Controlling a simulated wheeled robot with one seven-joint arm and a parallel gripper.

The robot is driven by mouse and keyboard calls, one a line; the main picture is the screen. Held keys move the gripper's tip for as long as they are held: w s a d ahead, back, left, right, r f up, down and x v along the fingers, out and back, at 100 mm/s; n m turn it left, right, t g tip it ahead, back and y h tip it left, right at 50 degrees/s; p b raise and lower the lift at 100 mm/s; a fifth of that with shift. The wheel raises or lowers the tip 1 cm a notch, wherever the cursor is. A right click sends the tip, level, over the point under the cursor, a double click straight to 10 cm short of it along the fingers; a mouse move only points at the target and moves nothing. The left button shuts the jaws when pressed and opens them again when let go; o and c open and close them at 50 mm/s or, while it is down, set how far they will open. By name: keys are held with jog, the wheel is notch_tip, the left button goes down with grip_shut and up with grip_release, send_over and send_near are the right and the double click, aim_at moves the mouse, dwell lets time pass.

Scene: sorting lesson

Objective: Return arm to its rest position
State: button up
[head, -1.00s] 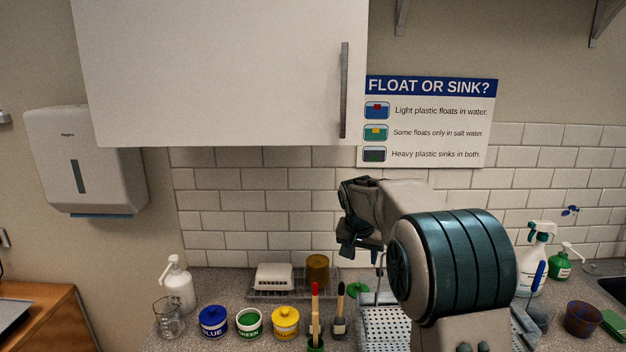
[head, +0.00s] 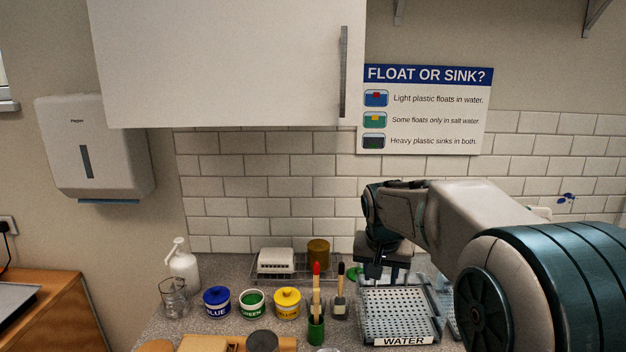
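My gripper (head: 374,270) hangs fingers down in the head view, above the back edge of the perforated tray labelled WATER (head: 398,318). My arm reaches in from the right and covers the right part of the counter. The fingertips are small and dark, and I cannot tell whether they are apart or closed. I see no object clearly held in them.
Blue (head: 217,301), green (head: 251,303) and yellow (head: 287,302) pots stand left of a green cup with brushes (head: 316,328). A soap bottle (head: 183,268) and glass beaker (head: 174,298) stand further left. A wall cabinet (head: 220,60) hangs above.

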jog(key=s+f+n+b, duration=0.1)
jog(key=s+f, duration=0.3)
jog(key=s, duration=0.4)
jog(key=s+f+n+b, duration=0.1)
jog(key=s+f+b, duration=0.2)
jog(key=s, duration=0.6)
jog(key=s+f+n+y+b, duration=0.1)
jog(key=s+f, duration=0.3)
jog(key=s, duration=0.5)
jog(key=shift+d+f+g+b, duration=0.3)
jog(key=shift+d+b, duration=0.05)
jog(key=shift+b, duration=0.25)
